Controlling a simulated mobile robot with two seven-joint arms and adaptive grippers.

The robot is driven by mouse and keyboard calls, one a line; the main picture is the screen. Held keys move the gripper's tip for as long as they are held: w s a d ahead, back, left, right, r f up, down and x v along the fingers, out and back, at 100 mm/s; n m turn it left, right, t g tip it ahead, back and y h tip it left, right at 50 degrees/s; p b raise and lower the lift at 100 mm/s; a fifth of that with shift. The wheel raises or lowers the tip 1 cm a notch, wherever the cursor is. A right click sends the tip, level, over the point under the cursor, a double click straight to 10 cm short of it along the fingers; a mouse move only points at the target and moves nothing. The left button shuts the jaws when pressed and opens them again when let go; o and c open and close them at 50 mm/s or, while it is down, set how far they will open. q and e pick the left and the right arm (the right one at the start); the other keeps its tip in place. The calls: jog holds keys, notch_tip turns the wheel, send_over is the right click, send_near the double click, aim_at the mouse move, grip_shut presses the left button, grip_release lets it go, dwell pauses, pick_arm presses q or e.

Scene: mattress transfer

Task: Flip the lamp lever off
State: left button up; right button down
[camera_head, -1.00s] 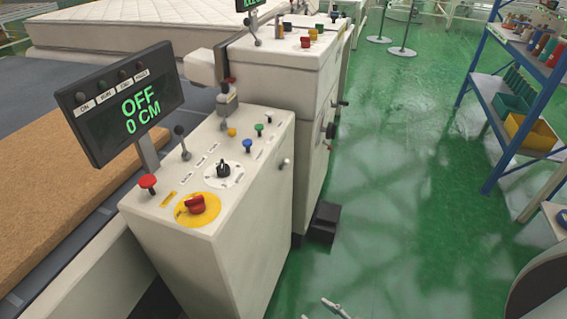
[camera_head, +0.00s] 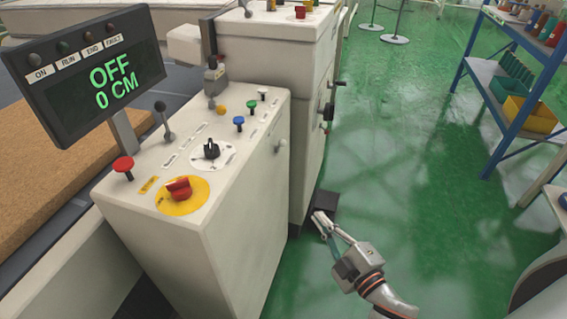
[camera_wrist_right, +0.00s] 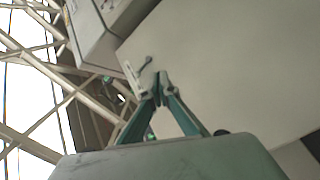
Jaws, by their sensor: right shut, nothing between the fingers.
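The white control console (camera_head: 190,229) stands left of centre in the head view. I cannot tell which one is the lamp lever. My right gripper (camera_head: 318,217) is shut and empty, low and to the right of the console, apart from it. The wrist view shows its fingertips (camera_wrist_right: 159,80) together before a pale surface. A small dark-tipped stub (camera_wrist_right: 148,59) shows just above them there. My left gripper is out of view.
A display (camera_head: 90,75) reading OFF, 0 CM stands above the console's left side. Blue shelving (camera_head: 497,119) stands right; the green floor between is open.

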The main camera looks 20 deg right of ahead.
aim_at(281, 145)
pick_arm(q)
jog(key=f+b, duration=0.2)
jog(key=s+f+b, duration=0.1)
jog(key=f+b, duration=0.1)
jog(key=b, duration=0.1)
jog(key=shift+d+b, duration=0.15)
jog(key=shift+b, duration=0.2)
pick_arm(e)
jog(key=w+a+r+n+t+y, duration=0.1)
jog(key=w+r+n+y, duration=0.3)
jog(key=n, duration=0.8)
jog(key=shift+a+r+n+t+y, duration=0.15)
jog(key=shift+n+t+y, duration=0.15)
jog(key=shift+n+t, duration=0.15)
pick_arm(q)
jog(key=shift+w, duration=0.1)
pick_arm(e)
jog(key=shift+w, duration=0.15)
